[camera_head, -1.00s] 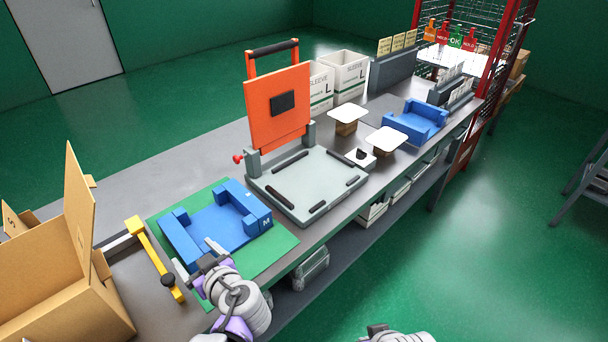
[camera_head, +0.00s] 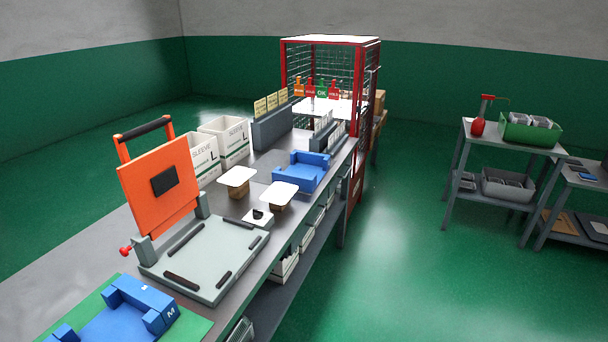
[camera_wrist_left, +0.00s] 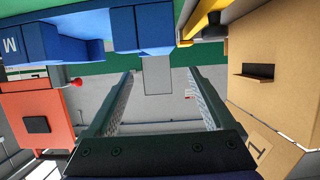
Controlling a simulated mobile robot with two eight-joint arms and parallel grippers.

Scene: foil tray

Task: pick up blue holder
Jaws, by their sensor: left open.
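A blue holder (camera_head: 120,322) marked M lies on a green mat (camera_head: 198,327) at the lower left of the head view, cut off by the bottom edge. It also shows along the top of the left wrist view (camera_wrist_left: 68,32). A second blue holder (camera_head: 302,172) sits farther along the bench. My left gripper (camera_wrist_left: 161,73) shows only in the left wrist view. Its two fingers are apart with nothing between them, and the M holder is beyond their tips. My right gripper is in neither current view.
An orange press lid (camera_head: 160,190) stands raised over a grey base (camera_head: 205,258) beside the M holder. White sleeve boxes (camera_head: 222,140) and small white-topped stands (camera_head: 238,178) are farther along. A cardboard box (camera_wrist_left: 270,70) and yellow bar (camera_wrist_left: 203,18) show in the wrist view.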

